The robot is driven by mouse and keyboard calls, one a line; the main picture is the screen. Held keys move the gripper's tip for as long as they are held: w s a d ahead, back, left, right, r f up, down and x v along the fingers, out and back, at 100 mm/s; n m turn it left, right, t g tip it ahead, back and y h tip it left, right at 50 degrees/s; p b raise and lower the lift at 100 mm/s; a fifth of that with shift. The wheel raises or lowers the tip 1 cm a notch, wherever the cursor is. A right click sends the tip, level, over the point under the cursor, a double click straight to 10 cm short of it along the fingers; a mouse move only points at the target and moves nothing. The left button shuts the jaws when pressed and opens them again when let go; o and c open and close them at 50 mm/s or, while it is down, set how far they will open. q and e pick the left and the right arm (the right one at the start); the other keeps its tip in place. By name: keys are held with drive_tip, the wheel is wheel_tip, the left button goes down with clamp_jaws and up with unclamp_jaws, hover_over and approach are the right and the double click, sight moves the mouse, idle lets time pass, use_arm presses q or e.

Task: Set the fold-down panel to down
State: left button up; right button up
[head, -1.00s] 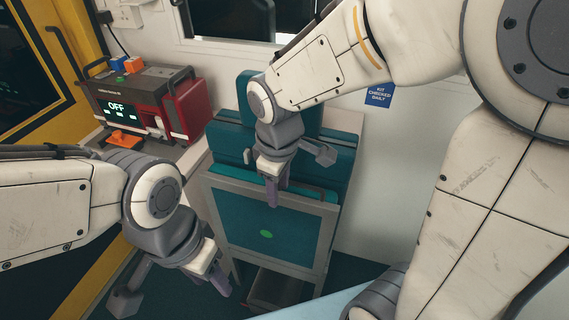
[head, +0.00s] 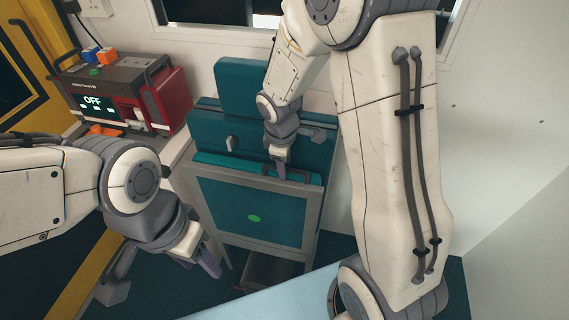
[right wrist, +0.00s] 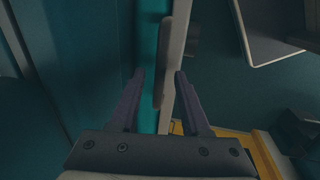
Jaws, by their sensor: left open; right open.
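The fold-down panel (head: 253,209) is a teal board in a grey frame with a green spot. It stands nearly upright in front of a teal seat with a backrest (head: 237,92). A dark bar handle (head: 298,174) is at its top edge. My right gripper (head: 281,170) is at that top edge, by the handle, open. In the right wrist view, its open fingers (right wrist: 159,100) lie either side of the panel's edge (right wrist: 168,65); I cannot tell whether they touch it. My left gripper (head: 208,262) is open and empty, left of the panel and lower.
A red and grey device (head: 122,98) reading OFF stands on a counter at the left, with orange and blue blocks (head: 99,56) on top. A yellow door frame (head: 20,60) is at far left. A pale blue surface (head: 270,301) lies in front, below the panel.

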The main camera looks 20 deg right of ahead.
drive_tip(key=shift+f, duration=0.1)
clamp_jaws()
idle(1.4)
